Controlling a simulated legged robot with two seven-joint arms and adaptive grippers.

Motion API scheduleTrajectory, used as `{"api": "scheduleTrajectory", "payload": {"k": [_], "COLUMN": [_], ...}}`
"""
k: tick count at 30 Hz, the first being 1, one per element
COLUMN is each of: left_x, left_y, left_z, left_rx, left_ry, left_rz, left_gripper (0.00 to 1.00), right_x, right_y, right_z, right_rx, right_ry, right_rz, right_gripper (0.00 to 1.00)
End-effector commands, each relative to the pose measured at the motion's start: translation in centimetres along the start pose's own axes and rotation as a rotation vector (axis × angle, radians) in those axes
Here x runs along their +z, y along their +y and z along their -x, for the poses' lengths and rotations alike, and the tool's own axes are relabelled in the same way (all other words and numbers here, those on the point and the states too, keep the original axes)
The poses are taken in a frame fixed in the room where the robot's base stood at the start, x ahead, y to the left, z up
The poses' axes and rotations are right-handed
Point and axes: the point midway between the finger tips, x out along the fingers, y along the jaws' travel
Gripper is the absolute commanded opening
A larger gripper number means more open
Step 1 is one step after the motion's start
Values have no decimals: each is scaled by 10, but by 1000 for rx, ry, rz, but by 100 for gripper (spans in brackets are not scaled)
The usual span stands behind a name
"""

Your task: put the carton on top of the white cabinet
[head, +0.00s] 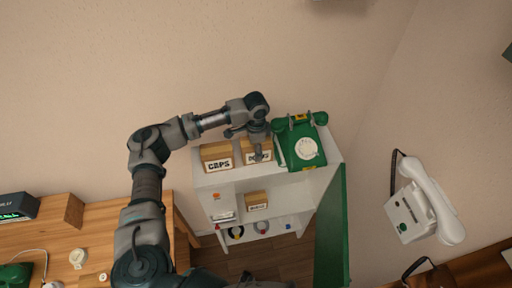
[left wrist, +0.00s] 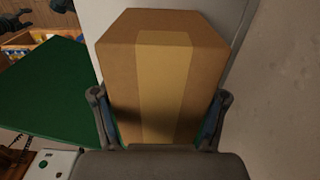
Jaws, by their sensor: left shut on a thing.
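The white cabinet (head: 322,172) stands against the wall, its top carrying boxes and a phone. My left gripper (head: 258,150) comes down from above onto a brown carton (head: 247,145) at the middle of the cabinet top. The carton has a printed front label, partly covered by the gripper. In the left wrist view the carton (left wrist: 165,75), with a lighter tape strip, sits between the two fingers of my left gripper (left wrist: 163,115), which is shut on it. I cannot tell whether its underside touches the cabinet top. My right gripper is not in view.
A carton labelled CAPS (head: 217,157) stands just left of the held one. A green dial phone (head: 300,145) stands close on its right. An open green door (head: 331,230) juts forward from the cabinet. A white phone (head: 425,200) is on the right. A wooden desk (head: 125,225) is at left.

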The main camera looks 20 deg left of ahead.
Motion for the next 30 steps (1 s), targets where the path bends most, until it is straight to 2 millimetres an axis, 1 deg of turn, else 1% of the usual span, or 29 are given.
{"api": "scheduleTrajectory", "payload": {"k": [7,8,9,10,11,20,23,26,30], "left_x": [0,0,0,1,1,0,0,0,0], "left_y": [0,0,0,0,0,0,0,0,0], "left_z": [0,-1,-1,-1,-1,-1,4,17,48], "left_rx": [0,0,0,0,0,0,0,-1,-2], "left_ry": [1,1,1,1,1,0,1,3,4], "left_rz": [0,1,1,1,1,1,1,1,1], "left_gripper": [24,77,87,95,97,97,97,97,97], "right_x": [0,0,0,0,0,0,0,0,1], "right_y": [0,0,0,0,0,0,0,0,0], "right_z": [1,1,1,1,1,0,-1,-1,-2], "right_rx": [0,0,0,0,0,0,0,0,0], "right_ry": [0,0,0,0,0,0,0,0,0], "right_rz": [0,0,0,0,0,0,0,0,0], "right_gripper": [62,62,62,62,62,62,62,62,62]}}
